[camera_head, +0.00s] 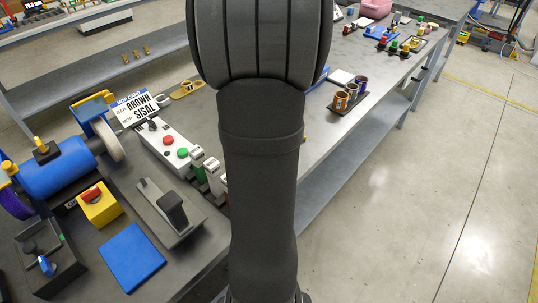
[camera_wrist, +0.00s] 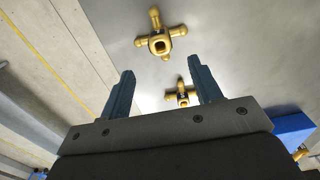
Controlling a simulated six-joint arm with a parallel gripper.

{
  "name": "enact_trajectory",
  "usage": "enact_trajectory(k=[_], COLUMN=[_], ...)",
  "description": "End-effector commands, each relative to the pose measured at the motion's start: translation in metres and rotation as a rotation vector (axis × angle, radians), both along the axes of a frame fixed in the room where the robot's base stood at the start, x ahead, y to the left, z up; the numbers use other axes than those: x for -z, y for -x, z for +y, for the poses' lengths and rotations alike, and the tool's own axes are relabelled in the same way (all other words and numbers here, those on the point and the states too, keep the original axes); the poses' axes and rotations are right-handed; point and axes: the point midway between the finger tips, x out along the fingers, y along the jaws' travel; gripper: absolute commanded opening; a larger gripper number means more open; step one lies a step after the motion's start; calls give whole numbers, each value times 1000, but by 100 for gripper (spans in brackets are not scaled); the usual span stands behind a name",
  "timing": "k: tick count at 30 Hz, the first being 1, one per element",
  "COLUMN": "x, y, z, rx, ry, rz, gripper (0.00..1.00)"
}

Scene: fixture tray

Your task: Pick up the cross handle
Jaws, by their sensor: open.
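In the wrist view, a brass cross handle (camera_wrist: 159,42) with several stubby, knobbed arms and a square dark-centred hub is on a grey surface, beyond my fingertips. A second, similar brass piece (camera_wrist: 183,97) shows lower down, between the lines of my fingers and close to the right one; its lower part is close to my gripper body's edge. My gripper (camera_wrist: 160,66) is open, with two blue-grey fingers apart and nothing held between them. In the head view my own dark arm fills the middle and hides the gripper; I cannot make out the cross handles there.
The head view shows a grey bench with a blue grinder (camera_head: 62,176), a control box (camera_head: 165,145), a yellow button box (camera_head: 99,205) and a blue plate (camera_head: 131,258). Cups (camera_head: 341,100) stand right of my arm. A blue object (camera_wrist: 293,128) is at the wrist view's right.

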Motion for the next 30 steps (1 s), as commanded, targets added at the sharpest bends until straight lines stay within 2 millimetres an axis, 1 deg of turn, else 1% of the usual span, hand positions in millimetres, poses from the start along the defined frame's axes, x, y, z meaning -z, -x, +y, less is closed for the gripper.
enact_trajectory(k=[1, 3, 6, 11, 19, 23, 29, 30], x=[11, 21, 32, 41, 79, 87, 88, 88], y=[1, 1, 1, 1, 1, 1, 1, 1], z=[0, 0, 0, 0, 3, 3, 3, 3], rx=[0, 0, 0, 0, 0, 0, 0, 0], ry=[0, -1, -1, -1, -1, -2, -2, -2], rz=[6, 4, 4, 1, 3, -1, -1, -1], gripper=[58, 58, 58, 58, 58, 58, 58, 52])
